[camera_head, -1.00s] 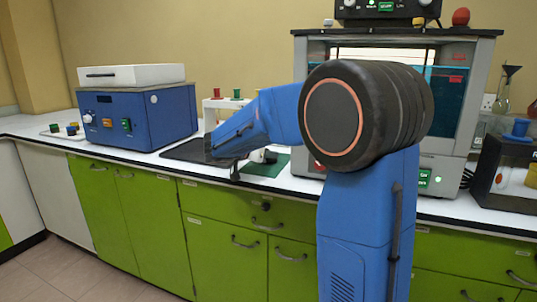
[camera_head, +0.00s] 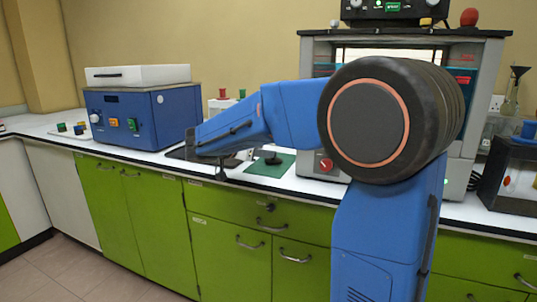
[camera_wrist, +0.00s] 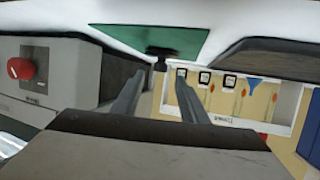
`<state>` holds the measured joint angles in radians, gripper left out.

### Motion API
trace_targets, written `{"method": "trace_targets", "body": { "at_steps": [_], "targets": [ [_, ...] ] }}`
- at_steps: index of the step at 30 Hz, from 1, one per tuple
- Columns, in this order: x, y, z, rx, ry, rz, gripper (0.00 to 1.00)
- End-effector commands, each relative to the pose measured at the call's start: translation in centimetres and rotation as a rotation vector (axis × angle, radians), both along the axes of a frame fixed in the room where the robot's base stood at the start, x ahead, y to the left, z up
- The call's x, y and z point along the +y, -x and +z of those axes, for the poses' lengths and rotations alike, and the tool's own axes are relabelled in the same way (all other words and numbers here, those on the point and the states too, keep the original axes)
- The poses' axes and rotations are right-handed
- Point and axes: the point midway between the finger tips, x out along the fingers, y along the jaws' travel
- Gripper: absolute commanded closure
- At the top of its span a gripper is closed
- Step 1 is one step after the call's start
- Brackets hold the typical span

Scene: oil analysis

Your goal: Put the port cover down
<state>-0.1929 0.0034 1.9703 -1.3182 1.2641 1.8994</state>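A small dark object, which looks like the port cover (camera_head: 273,158), sits on the green mat (camera_head: 265,170) on the worktop. In the wrist view the dark cover (camera_wrist: 160,51) lies near the green mat's edge (camera_wrist: 120,39), with a short knob toward me. My gripper (camera_wrist: 160,78) is open, its two grey fingers apart, with nothing seen between them. The cover is just past the fingertips, and they look clear of it. In the head view my forearm hides much of the gripper, left of the cover.
A blue instrument (camera_head: 145,118) with a white lid stands at the left. A white rack (camera_wrist: 225,95) with several bottles stands near the right finger. A grey machine with a red knob (camera_wrist: 20,68) is close on the other side. Dark mat lies behind my forearm.

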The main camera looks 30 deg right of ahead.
Motion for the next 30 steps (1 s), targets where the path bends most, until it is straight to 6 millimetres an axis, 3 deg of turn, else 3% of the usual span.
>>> {"method": "trace_targets", "body": {
  "at_steps": [4,10,30],
  "targets": [
    [2.0,0.7,0.7,0.000,-0.001,0.002,0.61],
    [3.2,1.3,1.3,-0.001,0.000,0.001,0.61],
    [3.4,1.4,1.3,0.000,0.000,0.000,0.61]
  ]
}}
